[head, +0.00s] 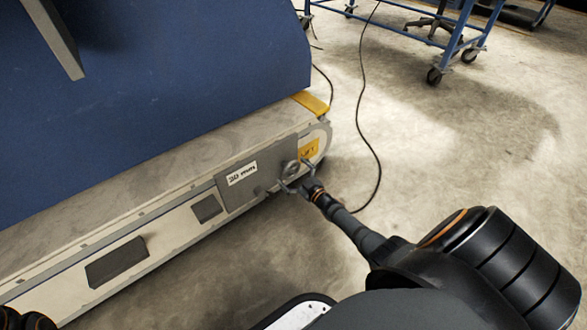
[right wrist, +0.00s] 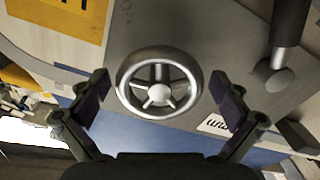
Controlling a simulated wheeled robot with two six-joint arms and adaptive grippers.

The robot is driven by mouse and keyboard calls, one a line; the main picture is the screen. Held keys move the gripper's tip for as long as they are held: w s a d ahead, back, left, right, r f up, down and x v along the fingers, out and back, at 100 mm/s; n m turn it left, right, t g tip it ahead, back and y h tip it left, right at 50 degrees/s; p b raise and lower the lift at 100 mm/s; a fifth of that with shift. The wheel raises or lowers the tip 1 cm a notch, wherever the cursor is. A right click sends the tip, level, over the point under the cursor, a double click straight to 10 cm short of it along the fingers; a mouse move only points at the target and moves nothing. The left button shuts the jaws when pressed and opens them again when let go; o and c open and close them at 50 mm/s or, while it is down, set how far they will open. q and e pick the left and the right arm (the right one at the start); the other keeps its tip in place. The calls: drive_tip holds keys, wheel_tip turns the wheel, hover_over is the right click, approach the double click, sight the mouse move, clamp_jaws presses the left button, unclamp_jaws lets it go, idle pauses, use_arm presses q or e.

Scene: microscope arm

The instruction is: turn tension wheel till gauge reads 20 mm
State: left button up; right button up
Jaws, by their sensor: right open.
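The tension wheel is a small grey spoked handwheel (head: 290,168) on the grey side plate near the right end of the conveyor. It shows clearly in the right wrist view (right wrist: 158,84), with a bright rim and hub. My right gripper (head: 298,183) is open at the wheel. In the wrist view its two dark finger pads (right wrist: 168,98) stand left and right of the rim, with gaps on both sides. My left gripper is out of view.
A dark cylindrical rod with a rounded end (right wrist: 282,60) is right of the wheel in the wrist view. A yellow warning sticker (head: 309,148) is beside the wheel. A black cable (head: 378,165) lies on the clear floor to the right. A blue wheeled cart (head: 460,30) stands behind.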

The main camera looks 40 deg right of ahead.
drive_tip(key=s, duration=1.2)
drive_tip(key=shift+d, duration=0.45)
